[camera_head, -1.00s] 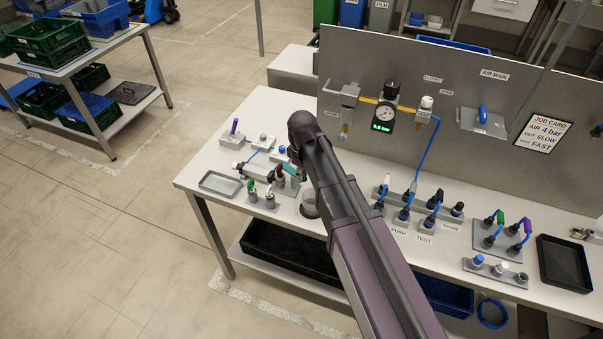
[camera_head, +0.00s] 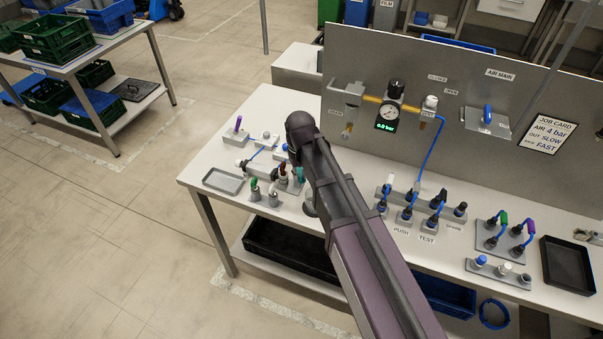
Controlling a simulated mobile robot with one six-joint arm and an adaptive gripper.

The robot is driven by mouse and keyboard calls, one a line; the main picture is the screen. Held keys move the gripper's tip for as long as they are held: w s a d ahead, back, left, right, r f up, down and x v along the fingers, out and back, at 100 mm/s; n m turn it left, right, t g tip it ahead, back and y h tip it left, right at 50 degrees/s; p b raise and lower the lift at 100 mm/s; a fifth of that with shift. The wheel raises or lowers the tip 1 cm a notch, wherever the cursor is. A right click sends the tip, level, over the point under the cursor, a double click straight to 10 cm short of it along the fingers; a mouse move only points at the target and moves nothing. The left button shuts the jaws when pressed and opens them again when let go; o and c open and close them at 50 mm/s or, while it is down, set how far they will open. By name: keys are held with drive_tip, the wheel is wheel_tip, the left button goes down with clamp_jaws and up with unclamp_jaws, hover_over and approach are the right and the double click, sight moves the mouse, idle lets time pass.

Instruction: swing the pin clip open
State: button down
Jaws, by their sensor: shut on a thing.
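I cannot pick out the pin clip for certain. My arm reaches from the lower right over the bench (camera_head: 232,121), and its bend covers part of the left cluster of fittings. My gripper is hidden behind the arm, so its jaws and anything in them do not show. Beside the arm are a small dark red part (camera_head: 283,169) and a teal part (camera_head: 300,174), both too small to identify. A white cylinder-like unit (camera_head: 235,167) and a holder with green and grey tops (camera_head: 254,187) lie to their left.
A grey tray (camera_head: 223,180) sits near the bench's left edge. The upright panel (camera_head: 450,75) carries a gauge (camera_head: 388,112) and a blue hose (camera_head: 432,150). A valve block (camera_head: 420,202) and black tray (camera_head: 567,262) stand right of my arm.

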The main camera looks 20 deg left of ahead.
drive_tip(key=shift+s+a+m, duration=0.1)
drive_tip(key=shift+a+m, duration=0.05)
drive_tip(key=shift+m, duration=0.75)
drive_tip(key=c, duration=0.6)
unclamp_jaws()
drive_tip(key=shift+r, duration=0.15)
